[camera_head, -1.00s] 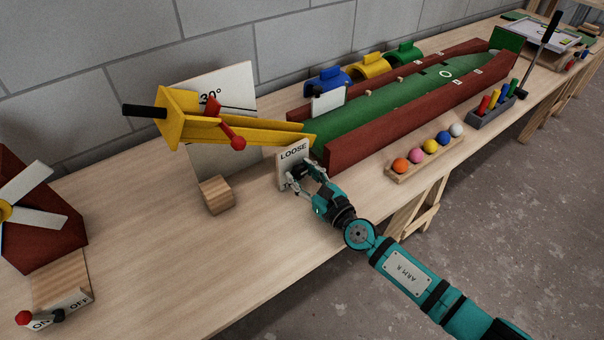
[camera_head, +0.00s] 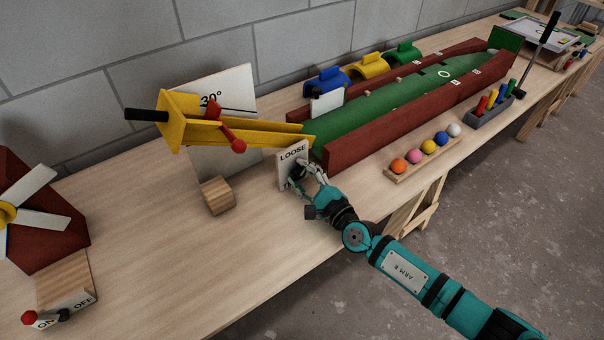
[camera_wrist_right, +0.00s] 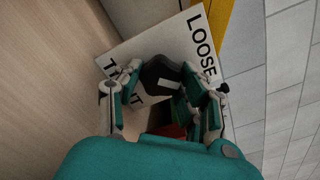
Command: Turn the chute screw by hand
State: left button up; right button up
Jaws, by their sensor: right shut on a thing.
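The chute screw is a dark, faceted knob (camera_wrist_right: 158,74) with a white mark, in the right wrist view. It sits in front of a white plate (camera_head: 287,158) reading LOOSE; the plate's other word is partly hidden by my gripper and the knob. My right gripper (camera_head: 301,177) is shut on the knob, one finger on each side in the right wrist view (camera_wrist_right: 163,85). The yellow chute (camera_head: 255,135) slopes down toward the green lane (camera_head: 370,110) behind the plate. My left gripper is out of view.
A wooden block (camera_head: 218,195) stands left of the plate. A rack of coloured balls (camera_head: 428,151) lies to the right. A red windmill (camera_head: 45,225) and an ON/OFF switch (camera_head: 66,306) are at left. The front bench top is clear.

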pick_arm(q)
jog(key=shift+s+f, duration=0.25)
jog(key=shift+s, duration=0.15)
pick_arm(e)
jog(key=o, duration=1.2)
jog(key=shift+s, duration=0.1)
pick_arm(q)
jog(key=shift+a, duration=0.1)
pick_arm(e)
jog(key=v, duration=1.2)
